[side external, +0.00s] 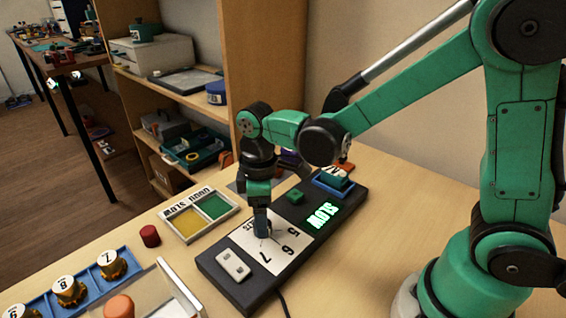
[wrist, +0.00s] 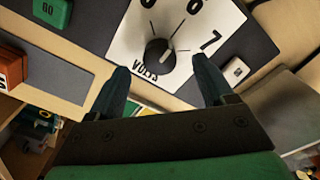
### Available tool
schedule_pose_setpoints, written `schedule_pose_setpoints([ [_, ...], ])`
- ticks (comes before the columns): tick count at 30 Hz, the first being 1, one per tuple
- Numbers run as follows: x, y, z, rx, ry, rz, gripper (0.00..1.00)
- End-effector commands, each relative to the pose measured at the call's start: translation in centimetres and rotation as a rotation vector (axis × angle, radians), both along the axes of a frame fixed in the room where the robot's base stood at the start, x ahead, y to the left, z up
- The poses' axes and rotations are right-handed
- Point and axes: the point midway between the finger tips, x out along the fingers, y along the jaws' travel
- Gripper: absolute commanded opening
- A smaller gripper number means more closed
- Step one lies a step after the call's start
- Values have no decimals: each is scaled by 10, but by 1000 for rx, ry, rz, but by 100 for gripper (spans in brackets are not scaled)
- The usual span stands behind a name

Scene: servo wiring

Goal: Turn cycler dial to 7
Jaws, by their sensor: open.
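The cycler dial is a dark round knob (wrist: 160,52) on a white plate (wrist: 126,42) printed with digits, among them a 7, and the word VOLTS. In the side view, the plate (side external: 272,262) shows 5, 6 and 7 on a long dark box (side external: 210,266), and my gripper mostly hides the knob. My gripper (side external: 262,226) points down over the plate. In the wrist view, its two fingers (wrist: 163,80) are spread apart, with the knob between and just beyond their tips. I cannot tell if they touch the knob or exactly where its pointer aims.
The dark box also carries a lit green SLOW display (side external: 322,216), a white switch (side external: 233,265) and a green block (side external: 295,196). Nearby are a yellow-and-green tray (side external: 172,216), a red cylinder (side external: 150,236) and a blue rack (side external: 90,279) with numbered knobs. Shelves stand behind.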

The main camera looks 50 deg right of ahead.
Motion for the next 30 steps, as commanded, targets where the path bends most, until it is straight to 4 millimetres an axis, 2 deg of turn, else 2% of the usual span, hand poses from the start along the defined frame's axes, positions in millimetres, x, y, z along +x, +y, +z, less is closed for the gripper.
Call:
schedule_pose_setpoints([
  [6, 1, 0, -21, 0, -1, -2, 75],
  [16, 0, 0, -25, 0, -1, -2, 75],
  [24, 0, 0, -25, 0, -1, -3, 0],
  [30, 0, 0, -25, 0, -1, -12, 0],
])
